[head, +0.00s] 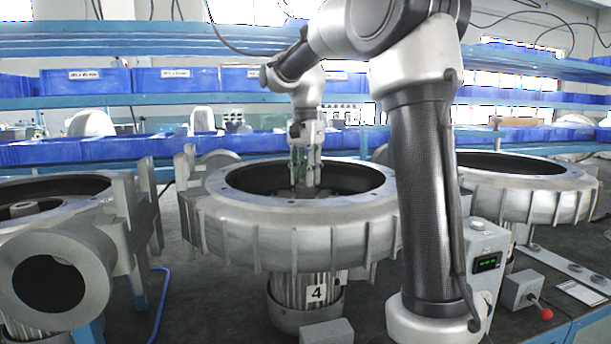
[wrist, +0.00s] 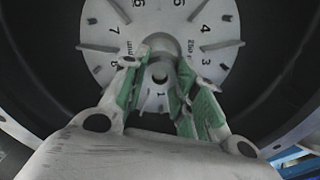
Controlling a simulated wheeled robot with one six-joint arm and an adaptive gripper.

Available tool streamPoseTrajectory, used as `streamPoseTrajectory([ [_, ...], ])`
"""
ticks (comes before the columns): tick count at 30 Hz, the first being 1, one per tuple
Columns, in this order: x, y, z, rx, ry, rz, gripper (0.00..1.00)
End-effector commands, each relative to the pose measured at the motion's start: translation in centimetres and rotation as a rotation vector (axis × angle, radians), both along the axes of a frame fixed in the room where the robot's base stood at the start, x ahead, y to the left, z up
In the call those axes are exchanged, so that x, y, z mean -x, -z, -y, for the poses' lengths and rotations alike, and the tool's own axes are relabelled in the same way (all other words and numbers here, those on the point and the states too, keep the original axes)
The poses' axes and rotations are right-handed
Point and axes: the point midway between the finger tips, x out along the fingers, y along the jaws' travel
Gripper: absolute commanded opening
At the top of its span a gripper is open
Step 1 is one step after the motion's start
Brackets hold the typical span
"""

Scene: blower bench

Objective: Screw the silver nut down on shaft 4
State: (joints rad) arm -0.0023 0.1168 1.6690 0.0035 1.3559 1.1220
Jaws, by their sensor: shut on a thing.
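The blower housing marked 4 (head: 300,221) stands in the middle of the head view, open at the top. My gripper (head: 306,188) reaches down into its opening, fingers pointing down. In the wrist view, my gripper's green-padded fingers (wrist: 160,78) close on a small round silver piece with a dark hole, the silver nut (wrist: 160,72), at the middle of a numbered grey disc (wrist: 200,32). Shaft 4 is hidden behind the fingers and the nut. I cannot tell how far the nut sits on the shaft or whether it touches the disc.
Another blower housing (head: 530,190) stands at the right, and one with a round side outlet (head: 58,275) at the left. A control box with a green display (head: 487,263) and a box with a red knob (head: 525,292) are at the right front. Blue bins (head: 95,80) line the back shelves.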

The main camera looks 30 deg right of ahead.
Motion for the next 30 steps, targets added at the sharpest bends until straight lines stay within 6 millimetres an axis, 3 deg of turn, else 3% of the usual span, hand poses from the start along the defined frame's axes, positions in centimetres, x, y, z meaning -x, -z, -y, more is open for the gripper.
streamPoseTrajectory([
  [21,0.03,0.08,0.01,0.0,1.393,0.0,0.0],
  [25,0.05,0.1,0.03,0.0,1.586,-0.001,0.0],
  [30,0.08,0.11,0.02,0.002,1.666,-0.002,0.0],
])
